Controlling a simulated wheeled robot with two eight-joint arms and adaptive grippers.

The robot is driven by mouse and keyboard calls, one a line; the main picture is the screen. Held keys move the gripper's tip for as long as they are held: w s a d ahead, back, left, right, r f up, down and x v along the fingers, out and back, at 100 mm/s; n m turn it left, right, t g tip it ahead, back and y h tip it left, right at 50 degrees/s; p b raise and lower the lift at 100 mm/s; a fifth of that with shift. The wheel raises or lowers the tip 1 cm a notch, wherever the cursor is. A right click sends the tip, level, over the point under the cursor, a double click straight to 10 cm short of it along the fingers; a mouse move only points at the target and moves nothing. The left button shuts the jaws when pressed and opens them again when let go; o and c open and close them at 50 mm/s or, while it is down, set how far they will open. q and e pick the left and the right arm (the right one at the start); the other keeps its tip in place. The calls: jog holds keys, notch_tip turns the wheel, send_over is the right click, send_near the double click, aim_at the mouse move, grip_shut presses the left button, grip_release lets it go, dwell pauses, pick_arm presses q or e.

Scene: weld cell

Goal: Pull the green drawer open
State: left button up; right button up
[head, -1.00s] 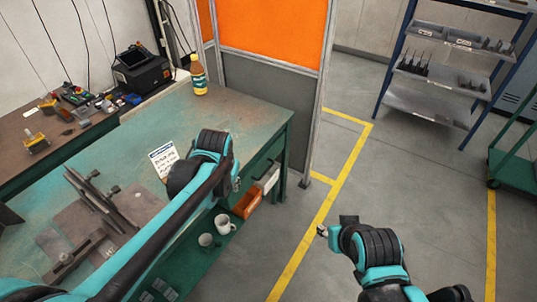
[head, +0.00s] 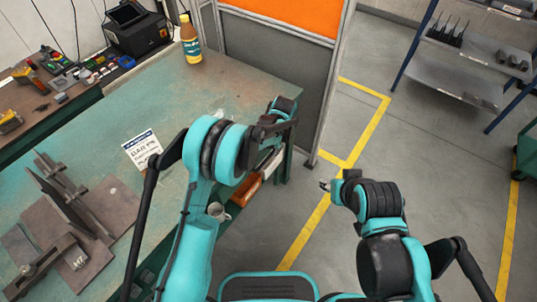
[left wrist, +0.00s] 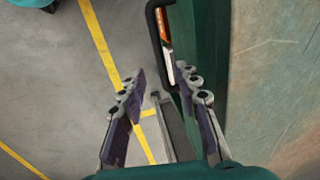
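The green drawer (left wrist: 188,35) shows in the left wrist view as a dark green face below the bench top's edge. Its black bar handle (left wrist: 153,28) stands out from that face. In the head view my left arm hides most of the drawer. My left gripper (left wrist: 160,76) is open, its two fingers apart and empty, with the handle just beyond the fingertips and not gripped. In the head view the left gripper (head: 277,122) is at the bench's front edge. My right gripper (head: 326,186) is over the floor, away from the bench; its finger state is unclear.
The bench top (head: 125,105) carries a labelled sheet (head: 142,149), a bottle (head: 190,40) and metal fixture plates (head: 105,205). A partition (head: 285,75) stands beyond the bench. Floor to the right is open.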

aim_at(268, 158)
pick_arm(q)
jog(key=f, duration=0.2)
jog(key=f+b, duration=0.1)
jog(key=f, duration=0.1)
jog(key=a+f+b, duration=0.1)
jog(key=shift+w+f, duration=0.4)
grip_shut()
pick_arm(e)
notch_tip(268, 158, down, 2)
jog(key=shift+f, duration=0.25)
pick_arm(q)
jog(key=shift+d, duration=0.15)
